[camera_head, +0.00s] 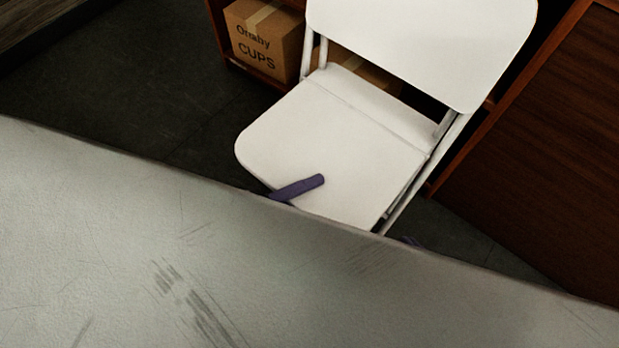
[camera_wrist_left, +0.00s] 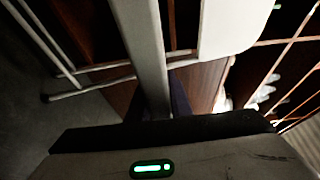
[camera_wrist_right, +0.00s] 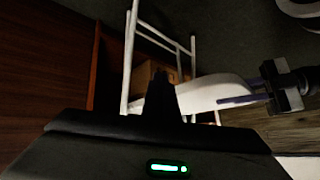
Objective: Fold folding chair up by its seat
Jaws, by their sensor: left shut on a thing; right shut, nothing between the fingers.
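The white folding chair stands unfolded, with its seat (camera_head: 335,150) down and its backrest (camera_head: 430,40) above it in the head view. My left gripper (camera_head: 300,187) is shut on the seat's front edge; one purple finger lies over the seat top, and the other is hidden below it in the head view. The left wrist view shows the seat edge-on (camera_wrist_left: 140,45) between the fingers. The right wrist view also shows my left gripper at the seat (camera_wrist_right: 212,92). My right gripper (camera_wrist_right: 160,95) is shut and empty, beside the chair's frame; only a sliver shows in the head view.
A large pale, scuffed surface (camera_head: 150,240) fills the foreground and hides the chair's lower front. A cardboard box marked CUPS (camera_head: 262,42) sits in a wooden shelf behind the chair. A dark wood panel (camera_head: 540,150) stands at right. Dark floor (camera_head: 120,90) at left is clear.

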